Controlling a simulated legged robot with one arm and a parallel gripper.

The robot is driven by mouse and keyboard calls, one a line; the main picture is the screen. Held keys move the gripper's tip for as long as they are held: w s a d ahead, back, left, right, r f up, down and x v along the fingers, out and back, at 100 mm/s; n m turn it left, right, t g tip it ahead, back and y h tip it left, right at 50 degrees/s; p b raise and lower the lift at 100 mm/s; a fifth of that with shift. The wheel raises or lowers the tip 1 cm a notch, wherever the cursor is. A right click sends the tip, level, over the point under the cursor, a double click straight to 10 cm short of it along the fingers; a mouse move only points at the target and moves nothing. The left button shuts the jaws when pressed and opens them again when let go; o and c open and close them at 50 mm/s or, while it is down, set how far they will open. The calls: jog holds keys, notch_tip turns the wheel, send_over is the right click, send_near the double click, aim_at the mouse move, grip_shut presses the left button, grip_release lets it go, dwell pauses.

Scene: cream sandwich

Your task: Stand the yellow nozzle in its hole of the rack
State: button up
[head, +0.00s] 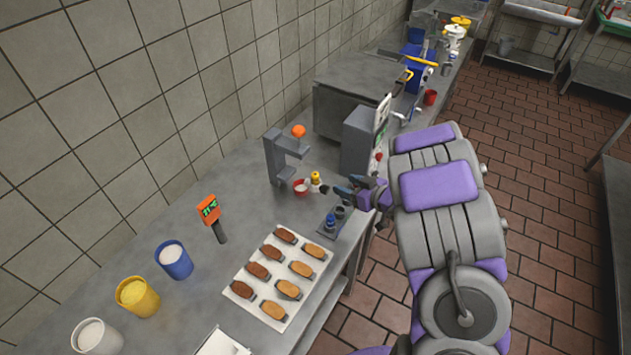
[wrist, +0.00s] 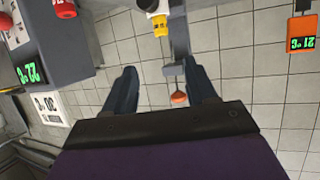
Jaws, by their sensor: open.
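The small yellow nozzle (head: 315,176) shows in the head view just left of my gripper, beside a white part with a dark round end. In the wrist view the yellow piece (wrist: 160,27) is at the top, against the white and dark part; I cannot tell whether they are joined. My gripper (head: 349,186) is open, fingers apart and apparently empty, above the counter's front side. The wrist view shows both fingers (wrist: 163,88) spread, with the yellow piece beyond them. The small dark rack (head: 326,238) sits near the counter edge and carries a blue piece and a dark piece.
A grey machine (head: 357,140) stands beyond my gripper. A tray (head: 262,268) of pastries fills the nearer counter.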

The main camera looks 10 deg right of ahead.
aim_at(317, 175)
jog(key=b+x, duration=0.1)
jog(key=x, duration=0.9)
jog(key=shift+w+f+b, duration=0.1)
jog(key=shift+f+b, duration=0.1)
jog(key=shift+b, duration=0.15)
jog(key=shift+w+a+f, duration=0.3)
jog(key=shift+w+a, duration=0.05)
jog(key=b+x, duration=0.1)
jog(key=x, duration=0.3)
jog(key=shift+f, duration=0.15)
jog(key=shift+c, duration=0.5)
grip_shut()
